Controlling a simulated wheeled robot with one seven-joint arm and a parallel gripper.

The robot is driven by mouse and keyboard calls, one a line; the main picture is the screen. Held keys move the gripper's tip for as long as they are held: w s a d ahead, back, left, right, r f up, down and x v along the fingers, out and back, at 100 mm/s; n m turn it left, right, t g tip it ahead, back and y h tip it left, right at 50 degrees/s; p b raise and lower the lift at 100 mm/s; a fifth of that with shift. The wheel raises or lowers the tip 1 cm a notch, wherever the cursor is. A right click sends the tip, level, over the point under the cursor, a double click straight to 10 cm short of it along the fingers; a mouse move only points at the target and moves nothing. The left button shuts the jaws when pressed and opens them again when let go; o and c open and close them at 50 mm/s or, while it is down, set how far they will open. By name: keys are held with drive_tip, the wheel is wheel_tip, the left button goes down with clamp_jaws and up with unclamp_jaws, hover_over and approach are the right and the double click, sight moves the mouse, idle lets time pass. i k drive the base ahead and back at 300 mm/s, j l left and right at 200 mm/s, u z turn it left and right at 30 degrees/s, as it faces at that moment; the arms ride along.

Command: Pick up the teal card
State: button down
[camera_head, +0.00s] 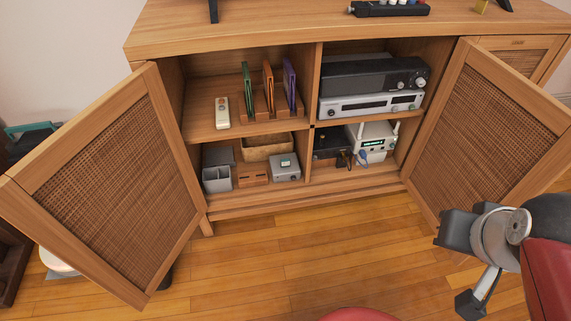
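Three thin upright cards or cases stand in a wooden slotted rack (262,114) on the upper left shelf of the open cabinet. The left one is a green to teal card (249,90), the middle one is an orange-brown card (268,84), and the right one is a purple card (289,83). The green one is the closest to teal in the rack. My gripper (464,267) is at the lower right, outside the cabinet in front of the right door. Its dark fingertips are apart, and nothing shows between them.
The left door (115,185) and right door (490,135) stand open. Audio units (370,90) fill the right shelf; boxes and small devices (285,168) stand below. A teal-edged object (32,129) is at far left. The floor (300,250) is clear.

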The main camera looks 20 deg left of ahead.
sight(284, 162)
drive_tip(key=u, duration=1.4)
